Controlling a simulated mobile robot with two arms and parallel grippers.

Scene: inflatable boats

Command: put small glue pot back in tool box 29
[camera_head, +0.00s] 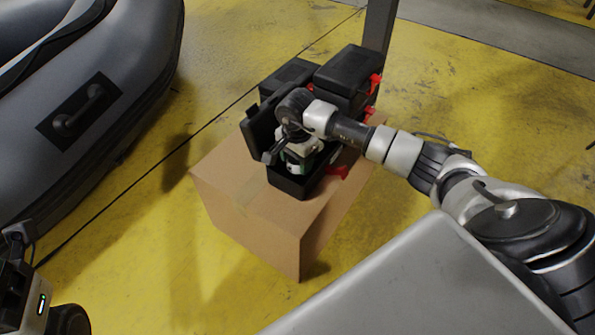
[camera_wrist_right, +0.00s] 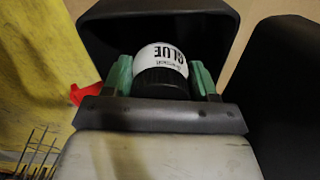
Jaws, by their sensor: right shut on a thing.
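The small glue pot (camera_wrist_right: 162,58) is white with a black cap and the word GLUE on it. In the right wrist view it sits between the green fingertips of my right gripper (camera_wrist_right: 160,80), which is shut on it. The open black tool box (camera_head: 292,188) stands on a cardboard box, its lid (camera_head: 258,133) raised on the left side. In the head view my right gripper (camera_head: 297,155) is over this box, and the arm hides much of its inside. I cannot tell whether the pot touches the box floor. My left gripper (camera_head: 18,240) is only partly seen at the left edge.
The cardboard box (camera_head: 245,220) stands on the yellow floor. Other black tool boxes with red latches (camera_head: 348,68) stand behind the open one, near a dark post (camera_head: 378,25). A grey inflatable boat (camera_head: 130,70) lies on the left. The floor between is clear.

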